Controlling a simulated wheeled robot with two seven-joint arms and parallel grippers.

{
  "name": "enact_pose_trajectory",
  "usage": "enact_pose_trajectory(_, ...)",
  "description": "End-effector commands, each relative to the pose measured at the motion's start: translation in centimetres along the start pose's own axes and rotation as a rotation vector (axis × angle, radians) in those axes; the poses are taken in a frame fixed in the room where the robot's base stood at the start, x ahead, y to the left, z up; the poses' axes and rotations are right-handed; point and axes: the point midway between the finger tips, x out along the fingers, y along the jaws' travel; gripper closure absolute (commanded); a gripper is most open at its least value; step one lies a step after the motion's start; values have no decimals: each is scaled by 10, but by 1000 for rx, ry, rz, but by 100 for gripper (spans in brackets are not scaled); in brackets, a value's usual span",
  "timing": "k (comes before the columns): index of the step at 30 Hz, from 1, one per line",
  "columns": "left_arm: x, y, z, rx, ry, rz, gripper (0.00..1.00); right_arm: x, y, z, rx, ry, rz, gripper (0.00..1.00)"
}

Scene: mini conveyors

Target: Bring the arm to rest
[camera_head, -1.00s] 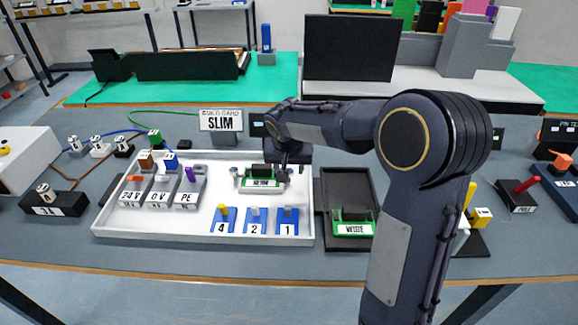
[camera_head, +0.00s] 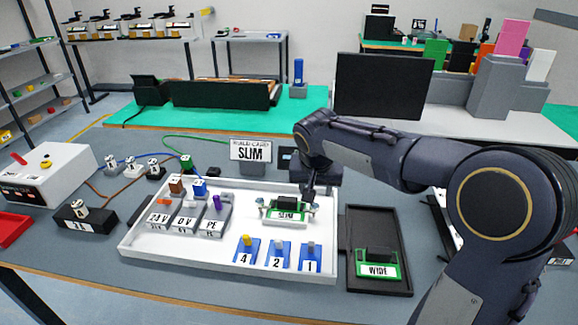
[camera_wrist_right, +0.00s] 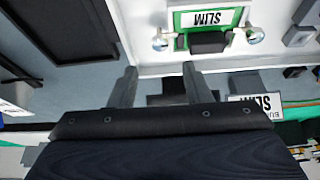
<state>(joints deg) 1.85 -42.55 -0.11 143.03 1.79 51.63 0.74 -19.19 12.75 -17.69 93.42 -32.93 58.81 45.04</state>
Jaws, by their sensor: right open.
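My right gripper (camera_head: 309,192) hangs over the back right part of the white tray (camera_head: 136,246), behind and right of the green SLIM module (camera_head: 287,217). In the right wrist view its two fingers (camera_wrist_right: 160,82) stand apart with nothing held between them. The SLIM module (camera_wrist_right: 203,18) is ahead of the fingertips there, apart from them, with a round silver post on either side. My right arm (camera_head: 400,160) reaches in from the right, its large joint near the right edge. My left gripper is not in view.
The tray also holds grey terminal blocks (camera_head: 183,218) and blue blocks (camera_head: 278,256). A black tray (camera_head: 395,220) with a green WIDE module (camera_head: 378,264) lies right of it. The SLIM build card (camera_head: 251,151) stands behind. My arm hides much of the table's right side.

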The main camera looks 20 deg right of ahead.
Motion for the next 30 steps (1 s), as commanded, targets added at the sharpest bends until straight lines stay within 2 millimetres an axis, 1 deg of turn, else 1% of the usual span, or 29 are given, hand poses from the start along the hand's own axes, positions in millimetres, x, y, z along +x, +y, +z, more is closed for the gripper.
enact_pose_trajectory(5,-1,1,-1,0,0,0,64,-2,2,1,-1,-4,-6,56)
enact_pose_trajectory(8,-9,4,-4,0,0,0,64,-17,12,12,-10,-29,-47,56)
enact_pose_trajectory(11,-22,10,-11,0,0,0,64,-45,30,39,-39,-70,-136,56)
enact_pose_trajectory(12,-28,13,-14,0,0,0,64,-59,37,54,-57,-85,-182,56)
enact_pose_trajectory(14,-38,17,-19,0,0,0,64,-81,47,80,-91,-102,-256,56)
enact_pose_trajectory(15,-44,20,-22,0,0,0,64,-95,52,98,-114,-106,-305,56)
enact_pose_trajectory(17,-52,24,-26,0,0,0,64,-113,57,126,-151,-104,-370,56)
enact_pose_trajectory(18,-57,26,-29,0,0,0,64,-124,60,143,-173,-98,-408,56)
enact_pose_trajectory(19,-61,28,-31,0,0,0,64,-130,61,155,-190,-92,-433,56)
enact_pose_trajectory(21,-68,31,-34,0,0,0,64,-142,63,181,-226,-74,-481,56)
enact_pose_trajectory(24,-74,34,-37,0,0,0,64,-150,63,209,-266,-49,-524,56)
enact_pose_trajectory(27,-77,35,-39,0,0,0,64,-153,62,225,-289,-32,-546,56)
enact_pose_trajectory(30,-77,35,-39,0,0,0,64,-152,61,232,-300,-25,-554,56)
